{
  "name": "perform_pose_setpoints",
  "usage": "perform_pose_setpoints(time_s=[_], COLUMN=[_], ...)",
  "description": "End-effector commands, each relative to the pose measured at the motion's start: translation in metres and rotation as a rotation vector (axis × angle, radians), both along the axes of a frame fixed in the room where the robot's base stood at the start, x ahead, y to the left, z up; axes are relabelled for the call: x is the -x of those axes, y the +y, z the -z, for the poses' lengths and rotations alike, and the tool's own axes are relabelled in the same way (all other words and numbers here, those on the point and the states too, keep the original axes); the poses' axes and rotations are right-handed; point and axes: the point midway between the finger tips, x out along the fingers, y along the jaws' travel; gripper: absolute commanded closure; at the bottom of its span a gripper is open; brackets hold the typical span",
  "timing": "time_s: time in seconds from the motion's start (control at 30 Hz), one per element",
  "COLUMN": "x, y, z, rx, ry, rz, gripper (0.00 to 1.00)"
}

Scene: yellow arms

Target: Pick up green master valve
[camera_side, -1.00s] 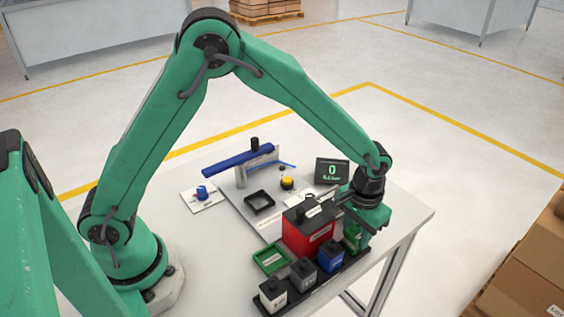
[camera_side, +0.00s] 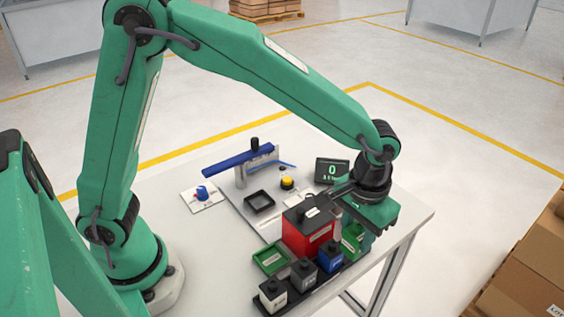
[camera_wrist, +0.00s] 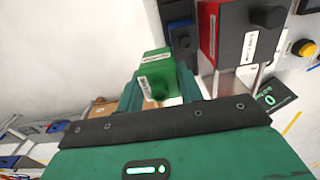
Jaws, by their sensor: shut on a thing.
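The green master valve (camera_side: 351,240) is a green block with a white label, at the right end of the row of blocks on the dark rack. In the wrist view the green valve (camera_wrist: 155,62) sits between my two green fingers, its label facing the camera. My gripper (camera_side: 362,228) is shut on it from above; the wrist view shows the gripper's fingers (camera_wrist: 161,88) on either side. The gripper body hides part of the block in the side view, and I cannot tell if its base is clear of the rack.
A blue block (camera_side: 330,256), a grey block (camera_side: 303,274) and a white block (camera_side: 273,294) stand in the dark rack. A large red box (camera_side: 309,232) is close beside the gripper. A green tray (camera_side: 271,258) and a display (camera_side: 332,172) are also near.

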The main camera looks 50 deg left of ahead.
Motion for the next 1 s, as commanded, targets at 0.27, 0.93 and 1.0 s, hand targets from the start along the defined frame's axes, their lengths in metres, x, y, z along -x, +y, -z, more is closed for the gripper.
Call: perform_pose_setpoints(time_s=[0.27, 0.93, 1.0], x=[0.028, 0.036, 0.036], y=[-0.02, -0.024, -0.024], z=[-0.021, -0.026, -0.026], rx=[0.001, 0.0, 0.0], ry=[-0.001, 0.0, 0.0], rz=[0.002, -0.001, -0.001], gripper=[0.88, 0.88, 0.88])
